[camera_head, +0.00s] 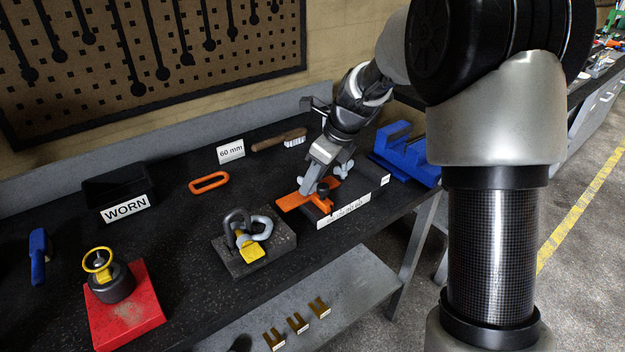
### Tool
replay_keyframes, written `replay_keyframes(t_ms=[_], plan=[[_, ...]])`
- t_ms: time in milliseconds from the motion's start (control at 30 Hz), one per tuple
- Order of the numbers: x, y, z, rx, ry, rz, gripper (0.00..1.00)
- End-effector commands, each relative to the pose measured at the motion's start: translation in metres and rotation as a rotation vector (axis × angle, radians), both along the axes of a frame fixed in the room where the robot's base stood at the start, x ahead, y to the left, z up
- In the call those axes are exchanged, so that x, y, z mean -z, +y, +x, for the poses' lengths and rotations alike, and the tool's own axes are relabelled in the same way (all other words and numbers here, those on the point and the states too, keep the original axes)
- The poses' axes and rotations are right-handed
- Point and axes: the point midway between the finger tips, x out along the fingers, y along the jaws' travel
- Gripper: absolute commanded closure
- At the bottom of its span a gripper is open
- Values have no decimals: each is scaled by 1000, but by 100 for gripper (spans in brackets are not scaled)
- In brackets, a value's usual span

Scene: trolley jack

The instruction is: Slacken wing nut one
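A dark fixture with a white scale strip (343,211) stands on the bench right of centre. An orange plate (293,201) with a black knob (323,188) lies across it. A pale wing nut (346,168) shows right of my gripper, and another pale wing-shaped part (300,181) shows at its left side. I cannot read which is wing nut one. My gripper (309,188) reaches down over the orange plate, close to the left pale part. Its fingertips are small and partly merged with the parts there, so their opening and any contact are unclear.
A blue vise-like block (405,152) stands close on the right. A grey block with shackles (254,246), a red plate (124,305) with a yellow-ringed part, a WORN bin (116,192), an orange link (209,182) and a brush (279,140) lie around.

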Motion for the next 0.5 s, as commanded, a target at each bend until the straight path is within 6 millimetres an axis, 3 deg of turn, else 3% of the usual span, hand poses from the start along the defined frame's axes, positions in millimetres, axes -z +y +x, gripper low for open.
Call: replay_keyframes(t_ms=[500], plan=[[-112,-39,-23,2,-5,-1,64]])
